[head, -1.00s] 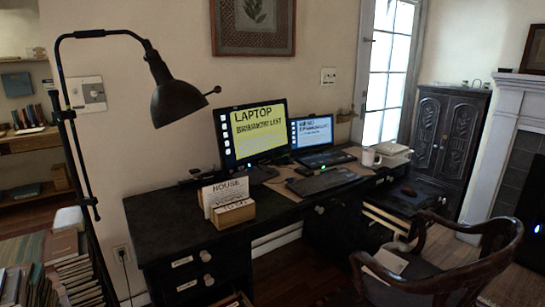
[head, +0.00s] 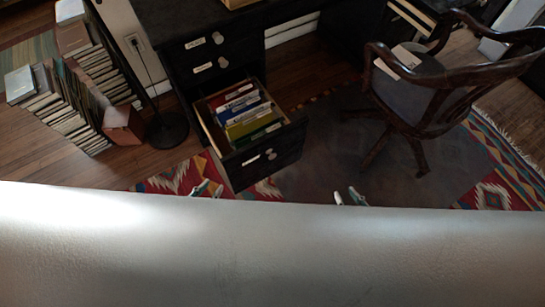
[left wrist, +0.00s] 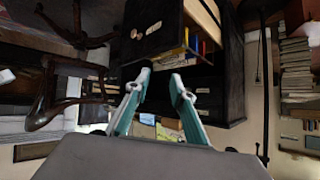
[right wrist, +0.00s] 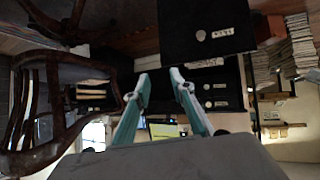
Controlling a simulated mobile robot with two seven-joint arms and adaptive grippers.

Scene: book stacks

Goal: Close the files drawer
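The files drawer (head: 262,160) is the bottom drawer of the black desk and is pulled out in the head view. Several labelled, coloured files (head: 246,112) stand in it. Its front has a white label and a round knob. My left gripper (head: 208,189) is open and empty, in front of the drawer and to its left. My right gripper (head: 348,197) is open and empty, to the right of the drawer. The left wrist view shows the drawer front (left wrist: 150,27) upside down beyond the open fingers. The right wrist view shows it too (right wrist: 208,32). Neither gripper appears to touch it.
Two upper desk drawers (head: 209,55) are shut. A wooden chair (head: 430,85) stands to the right on the patterned rug (head: 490,195). Book stacks (head: 75,95) and a round lamp base (head: 167,128) are to the left. Open floor lies between the drawer and chair.

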